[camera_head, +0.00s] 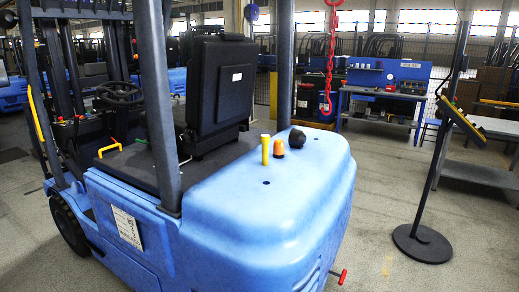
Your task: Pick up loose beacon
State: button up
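A small orange beacon (278,149) with a dark base stands on the rear top of a blue forklift's counterweight (250,217). It stands between a slim yellow cylinder (265,149) on its left and a black rounded object (297,138) on its right. The beacon looks upright, close to both but seemingly apart from them. My gripper is not in view.
Two dark posts (286,60) and a black seat (222,85) rise near the beacon. A red chain with a hook (328,70) hangs behind. A red-ended rod (343,276) sticks out low. A pedestal (423,243) stands right, with open floor between.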

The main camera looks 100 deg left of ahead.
aim_at(278, 145)
jog(key=u, duration=0.45)
jog(key=k, duration=0.25)
jog(key=u, duration=2.75)
jog(key=k, duration=0.65)
jog(key=z, duration=0.2)
jog(key=i, duration=0.7)
jog(key=z, duration=0.1)
